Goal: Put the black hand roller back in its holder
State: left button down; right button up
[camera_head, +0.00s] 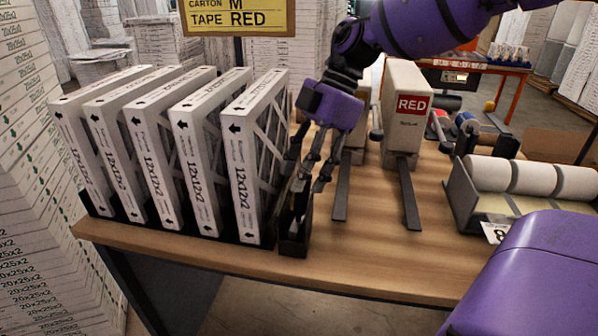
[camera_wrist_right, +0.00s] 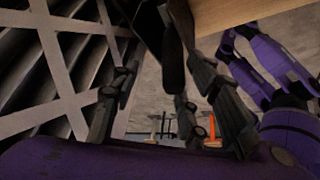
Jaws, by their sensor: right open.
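A narrow black holder (camera_head: 293,241) stands at the table's front edge, just right of the row of boxed filters. My right gripper (camera_head: 307,182) points down over it with its fingers spread and open. A dark upright piece (camera_head: 299,204) shows at the holder's mouth between the fingers; it looks like the black hand roller, but the fingers partly hide it. In the right wrist view a black rounded handle-like part (camera_wrist_right: 173,62) lies between the open fingers. I cannot tell how deep the roller sits.
Several white 12x12x2 filters (camera_head: 206,165) stand in a black rack close left of the gripper. Dark bars (camera_head: 409,195) and a white tape dispenser labelled RED (camera_head: 407,105) are to the right. A label-roll tray (camera_head: 478,205) stands farther right.

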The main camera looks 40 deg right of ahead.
jog(key=v, duration=1.1)
jog(key=shift+r, duration=0.1)
